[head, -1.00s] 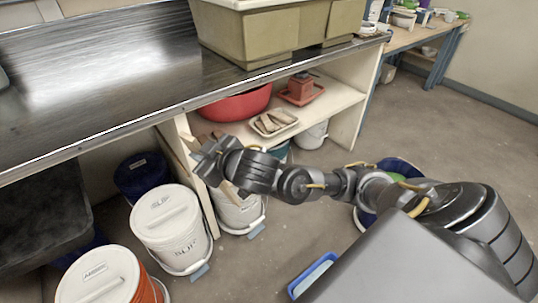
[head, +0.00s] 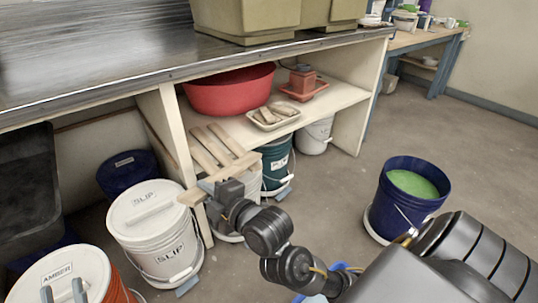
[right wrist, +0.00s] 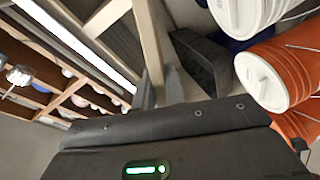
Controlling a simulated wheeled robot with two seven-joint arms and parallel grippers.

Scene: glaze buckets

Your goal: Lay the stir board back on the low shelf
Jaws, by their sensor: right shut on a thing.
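The pale wooden stir board (head: 246,163) is in my right gripper (head: 218,190), which is shut on it. The board lies slantwise across the front edge of the low shelf (head: 322,105) in the head view, its near left end sticking out over the white bucket's side. I cannot tell whether it touches the shelf. A pale length (right wrist: 151,40), likely this board, rises from between the fingers in the right wrist view. Two other wooden strips (head: 203,150) lie on the shelf's left part. My left gripper (head: 63,294) shows only its spread, empty fingertips, above the amber bucket lid.
The red basin (head: 228,92) and a tray of blocks (head: 273,115) stand on the shelf. A shelf upright (head: 165,125) is close left of the strips. The SLIP bucket (head: 155,235) and AMBER bucket (head: 70,275) stand in front. A blue bucket of green glaze (head: 408,195) stands right.

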